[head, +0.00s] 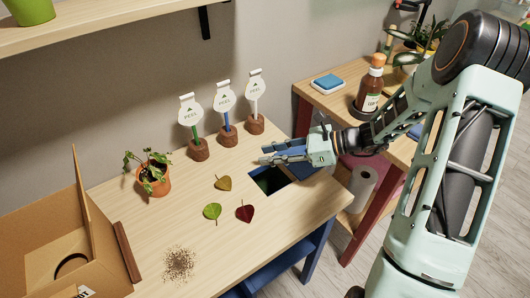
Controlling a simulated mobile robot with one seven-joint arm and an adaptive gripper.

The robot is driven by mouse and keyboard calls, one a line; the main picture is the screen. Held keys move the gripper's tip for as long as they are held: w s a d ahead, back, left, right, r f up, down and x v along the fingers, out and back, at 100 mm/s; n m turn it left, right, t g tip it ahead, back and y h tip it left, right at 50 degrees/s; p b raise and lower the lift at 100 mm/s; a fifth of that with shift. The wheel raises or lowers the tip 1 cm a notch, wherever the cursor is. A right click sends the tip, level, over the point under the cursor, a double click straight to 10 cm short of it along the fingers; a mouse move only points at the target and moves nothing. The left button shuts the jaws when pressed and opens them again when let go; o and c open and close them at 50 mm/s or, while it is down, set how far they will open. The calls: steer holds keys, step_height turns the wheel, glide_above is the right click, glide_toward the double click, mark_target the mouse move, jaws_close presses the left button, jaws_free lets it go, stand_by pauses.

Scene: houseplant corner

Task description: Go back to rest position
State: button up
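My gripper (265,154) is over the right part of the light wooden table, above the rectangular opening in its top. It points left, and its two fingertips look slightly apart with nothing seen between them. My arm comes in from the right side of the picture and reaches out level over the table. The opening (266,182) is partly covered by the gripper, and its inside is dark with something green in it.
Three signs on brown bases (198,150) stand behind the gripper. A potted plant (154,180), several loose leaves (212,211), a brown pile (178,264) and a cardboard box (60,250) are to the left. A sauce bottle (369,88) stands on the side table near my arm.

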steer(key=shift+p+v, duration=1.05)
steer(key=shift+v, duration=1.5)
